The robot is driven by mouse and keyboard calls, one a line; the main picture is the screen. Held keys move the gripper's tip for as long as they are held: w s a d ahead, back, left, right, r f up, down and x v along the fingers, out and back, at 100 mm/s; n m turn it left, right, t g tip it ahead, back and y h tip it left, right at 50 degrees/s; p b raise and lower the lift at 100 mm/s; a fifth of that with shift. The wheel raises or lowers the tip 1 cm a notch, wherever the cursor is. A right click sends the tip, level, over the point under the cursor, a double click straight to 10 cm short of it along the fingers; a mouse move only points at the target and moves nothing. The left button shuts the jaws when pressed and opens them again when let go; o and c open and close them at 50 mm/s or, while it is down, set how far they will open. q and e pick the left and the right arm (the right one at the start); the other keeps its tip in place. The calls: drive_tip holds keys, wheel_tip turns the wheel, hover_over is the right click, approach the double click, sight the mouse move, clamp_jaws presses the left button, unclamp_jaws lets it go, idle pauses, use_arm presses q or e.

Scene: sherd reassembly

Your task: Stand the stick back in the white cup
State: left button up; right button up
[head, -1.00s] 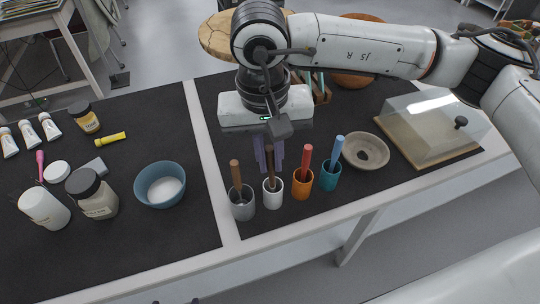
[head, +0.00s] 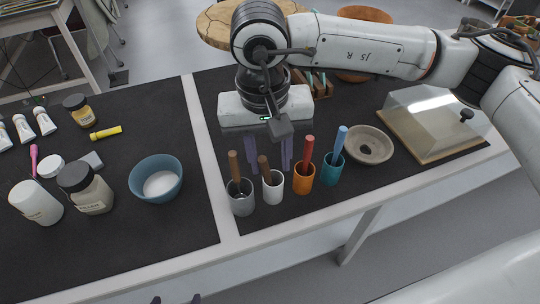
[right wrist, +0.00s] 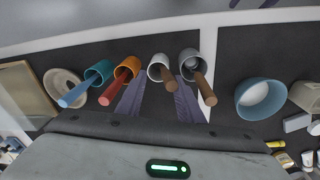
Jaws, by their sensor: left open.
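The white cup (head: 273,190) stands upright on the dark mat, with a brown stick (head: 264,167) in it. The stick leans left against the rim in the head view. The white cup (right wrist: 155,72) and its stick (right wrist: 172,81) also show in the right wrist view. My right gripper (head: 269,160) is open, its purple-grey fingers apart on either side of the stick, behind the cup. My right gripper's fingers (right wrist: 160,98) hold nothing in the right wrist view. My left gripper (head: 175,300) is open; only its fingertips show at the bottom edge.
A grey cup (head: 241,202) with a brown stick stands close on the left. An orange cup (head: 303,182) with a red stick and a teal cup (head: 331,174) with a blue stick stand right. Further out are a blue bowl (head: 143,183) and a grey dish (head: 382,153).

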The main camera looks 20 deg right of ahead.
wheel_tip(320, 180, up, 10)
drive_tip(key=shift+s+a+r, duration=0.15)
drive_tip(key=shift+s+a, duration=0.05)
drive_tip(key=shift+a, duration=0.15)
idle(0.8)
